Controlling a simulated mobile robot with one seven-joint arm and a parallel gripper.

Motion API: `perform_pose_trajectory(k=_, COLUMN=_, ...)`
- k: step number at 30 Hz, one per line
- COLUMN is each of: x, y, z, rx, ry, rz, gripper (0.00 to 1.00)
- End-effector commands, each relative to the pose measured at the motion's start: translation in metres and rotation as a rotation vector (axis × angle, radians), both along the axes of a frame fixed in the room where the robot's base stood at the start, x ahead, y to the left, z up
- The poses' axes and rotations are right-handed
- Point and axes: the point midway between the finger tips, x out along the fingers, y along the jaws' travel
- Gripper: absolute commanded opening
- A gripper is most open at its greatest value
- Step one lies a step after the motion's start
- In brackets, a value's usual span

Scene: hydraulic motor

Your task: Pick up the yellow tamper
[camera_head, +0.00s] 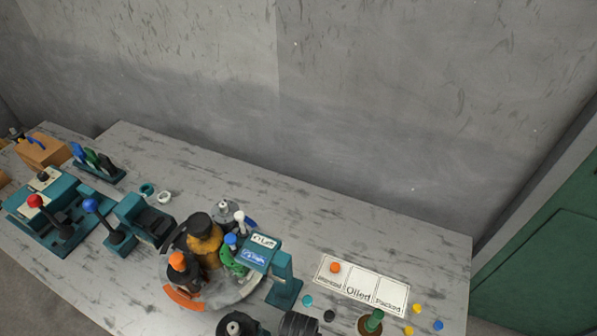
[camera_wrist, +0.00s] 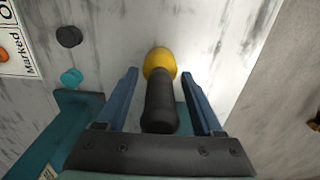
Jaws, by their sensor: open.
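The yellow tamper (camera_wrist: 160,62) shows in the wrist view, with a rounded yellow end and a black handle (camera_wrist: 160,108) that reaches back toward the camera. My gripper (camera_wrist: 159,74) is open, with one blue finger on each side of the tamper. The handle lies between the fingers, and gaps show on both sides of it. The yellow end is near the level of the fingertips. I cannot pick out my gripper or this tamper for certain in the head view.
A teal stand (camera_wrist: 60,125) is close at lower left in the wrist view. A dark disc (camera_wrist: 69,36) and a teal disc (camera_wrist: 71,76) lie nearby. The head view shows a labelled card (camera_head: 362,285), a crowded round tray (camera_head: 245,295) and clear table at the back.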

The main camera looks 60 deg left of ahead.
Motion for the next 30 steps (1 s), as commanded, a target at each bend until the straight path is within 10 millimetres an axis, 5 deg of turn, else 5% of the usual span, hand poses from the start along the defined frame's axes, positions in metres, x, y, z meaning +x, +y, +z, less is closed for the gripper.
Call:
perform_pose_trajectory(k=1, x=0.000, y=0.000, z=0.000, rx=0.000, ry=0.000, rz=0.000, gripper=0.66)
perform_pose_trajectory(k=12, x=0.001, y=0.001, z=0.001, rx=0.001, ry=-0.002, rz=0.000, gripper=0.03)
perform_pose_trajectory(k=23, x=0.001, y=0.001, z=0.006, rx=0.001, ry=-0.002, rz=0.000, gripper=0.03)
perform_pose_trajectory(k=30, x=0.001, y=0.001, z=0.030, rx=0.004, ry=-0.005, rz=0.000, gripper=0.03)
